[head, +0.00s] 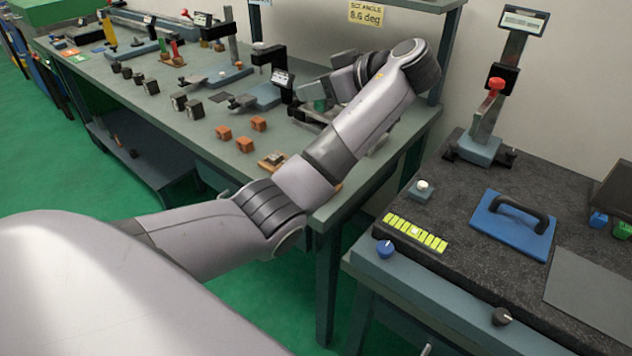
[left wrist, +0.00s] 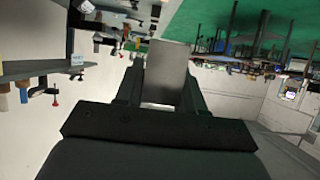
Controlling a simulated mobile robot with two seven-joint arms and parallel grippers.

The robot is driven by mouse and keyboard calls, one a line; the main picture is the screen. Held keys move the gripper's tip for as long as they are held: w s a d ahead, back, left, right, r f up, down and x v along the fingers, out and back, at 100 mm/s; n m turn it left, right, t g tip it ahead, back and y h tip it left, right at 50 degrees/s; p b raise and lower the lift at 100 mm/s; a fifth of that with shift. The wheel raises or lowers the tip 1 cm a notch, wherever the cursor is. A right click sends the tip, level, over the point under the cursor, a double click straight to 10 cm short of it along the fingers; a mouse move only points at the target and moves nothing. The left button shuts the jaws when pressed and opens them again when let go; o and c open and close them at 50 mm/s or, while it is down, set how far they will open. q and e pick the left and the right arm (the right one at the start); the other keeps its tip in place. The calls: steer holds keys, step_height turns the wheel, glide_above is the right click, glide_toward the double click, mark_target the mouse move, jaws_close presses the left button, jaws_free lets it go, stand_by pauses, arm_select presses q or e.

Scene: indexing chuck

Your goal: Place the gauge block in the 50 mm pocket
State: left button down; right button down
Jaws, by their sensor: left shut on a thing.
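In the left wrist view my left gripper (left wrist: 163,74) is shut on a plain light-grey rectangular block, the gauge block (left wrist: 168,62), which stands out between the two dark fingers. In the head view my left arm reaches over the right end of the long bench and bends back at the wrist; the gripper end is mostly hidden behind the forearm, and the block cannot be made out there. I cannot identify the 50 mm pocket in either view. My right gripper is not in view.
The long bench (head: 190,150) carries several orange blocks (head: 245,145), dark blocks (head: 180,102) and grey fixtures. A yellow sign (head: 366,13) reads about 8.6 deg. On the right a dark granite plate (head: 450,200) holds a height gauge (head: 490,110) and a blue plate with a handle (head: 513,225).

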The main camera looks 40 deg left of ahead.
arm_select(q)
step_height(320, 180, down, 15)
steer(key=shift+r+b, duration=0.2)
steer(key=shift+b, duration=1)
steer(key=shift+f+b, duration=0.35)
steer(key=shift+f, duration=0.15)
steer(key=shift+f+b, duration=1.6)
steer(key=shift+f, duration=0.45)
steer(key=shift+f, duration=0.15)
steer(key=c, duration=0.7)
jaws_free()
